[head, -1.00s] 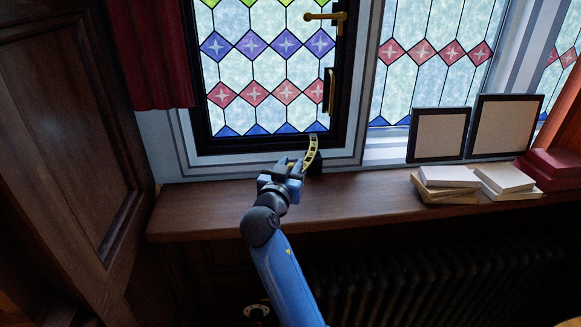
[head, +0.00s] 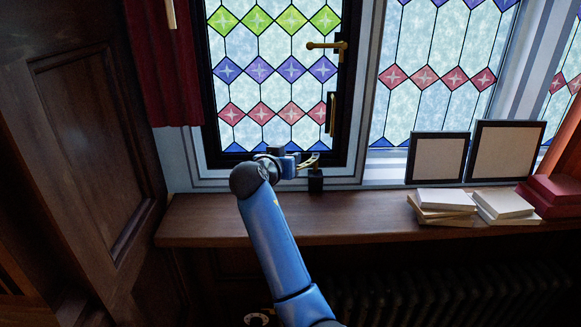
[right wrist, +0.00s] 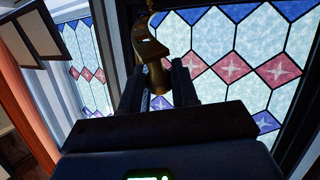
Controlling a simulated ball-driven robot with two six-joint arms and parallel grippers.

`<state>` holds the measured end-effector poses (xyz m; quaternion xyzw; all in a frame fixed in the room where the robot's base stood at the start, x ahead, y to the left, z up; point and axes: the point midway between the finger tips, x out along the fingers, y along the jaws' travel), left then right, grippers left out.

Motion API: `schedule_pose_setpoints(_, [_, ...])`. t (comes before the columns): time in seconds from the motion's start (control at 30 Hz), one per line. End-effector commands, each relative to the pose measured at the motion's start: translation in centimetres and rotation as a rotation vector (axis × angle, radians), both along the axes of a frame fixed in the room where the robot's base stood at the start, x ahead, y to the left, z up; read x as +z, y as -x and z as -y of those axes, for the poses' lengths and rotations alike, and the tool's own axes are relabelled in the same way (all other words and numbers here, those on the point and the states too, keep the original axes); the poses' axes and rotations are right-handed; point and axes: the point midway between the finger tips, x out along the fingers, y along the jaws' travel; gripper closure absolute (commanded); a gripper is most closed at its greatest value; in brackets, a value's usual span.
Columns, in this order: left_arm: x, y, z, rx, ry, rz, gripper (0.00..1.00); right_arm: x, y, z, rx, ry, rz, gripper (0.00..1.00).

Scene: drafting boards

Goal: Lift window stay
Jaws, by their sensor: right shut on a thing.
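The window stay (head: 309,161) is a brass bar at the foot of the dark-framed leaded window (head: 262,157). In the head view it is short and partly hidden by my gripper. My right gripper (head: 292,163) is at its left end, above the sill. In the right wrist view, the stay (right wrist: 150,46) shows a hole and a rounded brass end (right wrist: 159,79). That end is between the two dark fingers of my right gripper (right wrist: 158,84), which are shut on it. A small black block (head: 316,181) stands on the sill just below the stay. My left gripper is in neither view.
The wooden sill (head: 370,220) is clear in the middle. Stacked books (head: 445,200) and two standing frames (head: 438,160) are on its right. A red curtain (head: 170,75) and wood panelling (head: 85,140) are at left. A brass handle (head: 325,45) is on the window frame.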

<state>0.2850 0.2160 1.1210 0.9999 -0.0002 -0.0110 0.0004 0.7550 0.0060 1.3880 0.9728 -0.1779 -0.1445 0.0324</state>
Motion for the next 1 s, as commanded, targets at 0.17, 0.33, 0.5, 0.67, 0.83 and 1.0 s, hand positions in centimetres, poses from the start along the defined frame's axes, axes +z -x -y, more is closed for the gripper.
schedule_pose_setpoints(0.17, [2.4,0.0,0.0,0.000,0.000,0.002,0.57,2.9,-1.0,-0.2,0.004,-0.001,-0.082,1.00])
schedule_pose_setpoints(0.33, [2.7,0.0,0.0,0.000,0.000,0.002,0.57,3.2,-1.4,-0.2,0.004,0.001,-0.123,1.00])
schedule_pose_setpoints(0.5, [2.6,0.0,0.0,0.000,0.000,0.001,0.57,3.1,-1.4,-0.2,0.006,0.002,-0.125,1.00])
schedule_pose_setpoints(0.67, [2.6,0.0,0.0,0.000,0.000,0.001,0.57,3.1,-1.4,-0.2,0.005,0.002,-0.122,0.64])
schedule_pose_setpoints(0.83, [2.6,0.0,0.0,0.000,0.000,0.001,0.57,3.0,-1.4,-0.2,0.004,0.002,-0.124,0.51])
schedule_pose_setpoints(1.0, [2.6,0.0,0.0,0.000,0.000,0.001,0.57,2.9,-1.4,-0.2,0.003,0.003,-0.126,0.51])
